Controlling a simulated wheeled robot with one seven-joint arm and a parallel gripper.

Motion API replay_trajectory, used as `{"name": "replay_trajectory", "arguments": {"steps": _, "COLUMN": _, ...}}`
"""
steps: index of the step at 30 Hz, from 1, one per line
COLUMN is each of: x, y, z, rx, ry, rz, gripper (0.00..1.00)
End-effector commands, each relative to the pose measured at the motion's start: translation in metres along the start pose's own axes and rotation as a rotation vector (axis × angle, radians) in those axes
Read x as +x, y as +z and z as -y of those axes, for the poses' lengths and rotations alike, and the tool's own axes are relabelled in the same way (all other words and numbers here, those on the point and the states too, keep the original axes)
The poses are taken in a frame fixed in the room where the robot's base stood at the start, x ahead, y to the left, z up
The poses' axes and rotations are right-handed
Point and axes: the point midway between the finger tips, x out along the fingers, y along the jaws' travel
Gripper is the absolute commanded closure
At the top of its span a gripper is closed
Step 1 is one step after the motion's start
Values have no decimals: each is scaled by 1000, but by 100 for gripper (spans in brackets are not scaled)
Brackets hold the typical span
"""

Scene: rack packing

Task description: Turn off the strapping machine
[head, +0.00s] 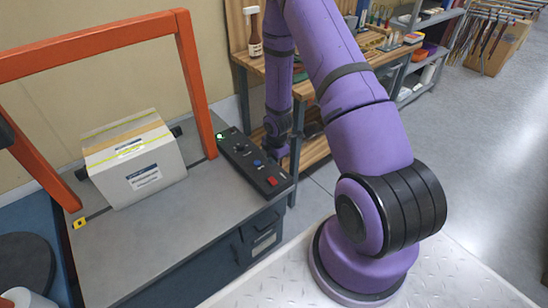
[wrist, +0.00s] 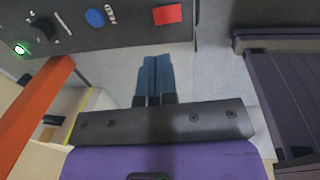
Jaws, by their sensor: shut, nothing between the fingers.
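The strapping machine is a grey table (head: 135,245) with an orange arch (head: 190,75) over it. Its black control panel (head: 240,160) lies along the right edge, with a lit green lamp (head: 219,136), a black knob, a blue button and a red switch (head: 271,182). The wrist view shows the panel at the top, with the lit green lamp (wrist: 20,49), the black knob (wrist: 41,29), the blue button (wrist: 95,17) marked FEED and the red switch (wrist: 167,14). My gripper (wrist: 155,62) is shut and empty, below the blue button and red switch in that view, with no visible contact.
A white strapped carton (head: 135,170) sits on the machine table under the arch. A wooden workbench (head: 245,60) with a brown bottle (head: 252,30) and tools stands behind the panel. Grey shelving (head: 425,65) is farther right. The floor at the right (head: 490,140) is clear.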

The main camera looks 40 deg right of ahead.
Motion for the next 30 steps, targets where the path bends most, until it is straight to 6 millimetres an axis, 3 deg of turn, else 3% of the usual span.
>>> {"name": "replay_trajectory", "arguments": {"steps": 12, "x": 67, "y": 0, "z": 1, "rx": 0, "ry": -2, "rz": 0, "gripper": 100}}
{"name": "replay_trajectory", "arguments": {"steps": 18, "x": 92, "y": 0, "z": 1, "rx": 0, "ry": -1, "rz": 0, "gripper": 100}}
{"name": "replay_trajectory", "arguments": {"steps": 30, "x": 105, "y": 0, "z": 0, "rx": 0, "ry": 1, "rz": 1, "gripper": 100}}
